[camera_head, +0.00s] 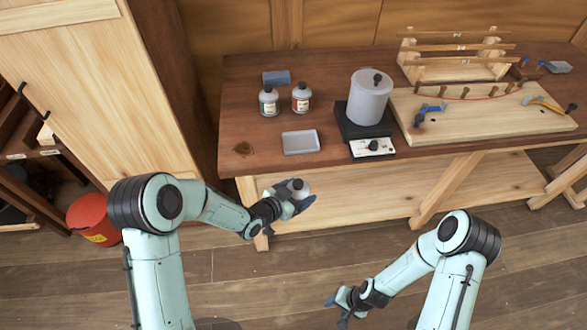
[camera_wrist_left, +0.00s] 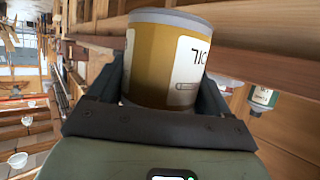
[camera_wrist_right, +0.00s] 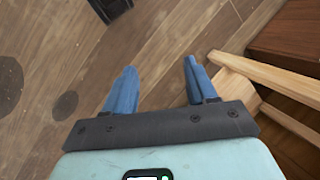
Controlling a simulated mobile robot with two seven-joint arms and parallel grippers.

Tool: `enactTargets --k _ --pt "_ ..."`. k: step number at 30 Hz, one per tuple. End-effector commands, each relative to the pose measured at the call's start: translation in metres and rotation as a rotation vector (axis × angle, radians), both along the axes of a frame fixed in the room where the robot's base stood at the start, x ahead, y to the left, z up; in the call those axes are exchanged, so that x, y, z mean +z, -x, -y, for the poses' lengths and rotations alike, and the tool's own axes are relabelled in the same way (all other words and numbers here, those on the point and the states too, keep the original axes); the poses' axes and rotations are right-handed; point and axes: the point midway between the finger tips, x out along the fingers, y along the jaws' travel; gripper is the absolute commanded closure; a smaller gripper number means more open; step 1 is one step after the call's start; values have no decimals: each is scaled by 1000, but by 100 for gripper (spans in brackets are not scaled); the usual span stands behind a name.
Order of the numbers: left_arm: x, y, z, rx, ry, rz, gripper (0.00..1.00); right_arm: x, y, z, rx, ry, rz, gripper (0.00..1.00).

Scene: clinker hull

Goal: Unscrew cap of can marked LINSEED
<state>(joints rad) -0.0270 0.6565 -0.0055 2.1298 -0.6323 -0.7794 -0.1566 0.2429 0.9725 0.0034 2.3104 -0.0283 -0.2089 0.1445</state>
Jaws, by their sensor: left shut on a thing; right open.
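My left gripper (camera_head: 297,206) is shut on a can (camera_head: 301,189), held in front of the bench's front edge. From above, the can has a pale top with a dark cap on it. In the left wrist view the can (camera_wrist_left: 165,62) has an ochre body and a white label. Part of the lettering shows, upside down, and looks like OIL; the word LINSEED cannot be read. The cap is hidden there. My right gripper (camera_head: 339,308) is low over the floor at the lower middle. In the right wrist view it (camera_wrist_right: 157,82) is open and empty.
On the bench (camera_head: 240,120) stand a green-labelled bottle (camera_head: 268,103), a red-labelled bottle (camera_head: 301,99), a grey tray (camera_head: 301,142) and a pot (camera_head: 369,98) on a dark heater (camera_head: 362,128). A red bucket (camera_head: 92,217) stands at left. Open floor lies between my arms.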

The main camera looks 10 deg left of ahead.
Motion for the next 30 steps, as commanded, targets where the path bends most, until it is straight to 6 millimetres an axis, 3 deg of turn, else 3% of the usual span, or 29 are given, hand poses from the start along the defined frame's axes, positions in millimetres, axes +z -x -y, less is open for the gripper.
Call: enactTargets --k 1,3,8,14,18,24,27,30 --pt "2 -1 0 1 1 4 100 2 -28 -4 -11 -2 13 43" --pt "2 -1 0 1 2 5 100 8 -63 -10 -36 -4 11 43" --pt "2 -1 0 1 2 5 100 35 -137 -25 -91 0 -2 43" --pt "2 -1 0 1 2 5 100 92 -216 -46 -170 28 -14 43" --pt "2 -1 0 1 2 5 100 144 -260 -62 -237 53 -20 43" --pt "2 -1 0 1 2 5 100 231 -303 -82 -348 94 -20 43" --pt "2 -1 0 1 2 5 100 278 -309 -100 -364 127 -19 43" --pt "2 -1 0 1 2 5 100 317 -301 -122 -318 182 -11 43"
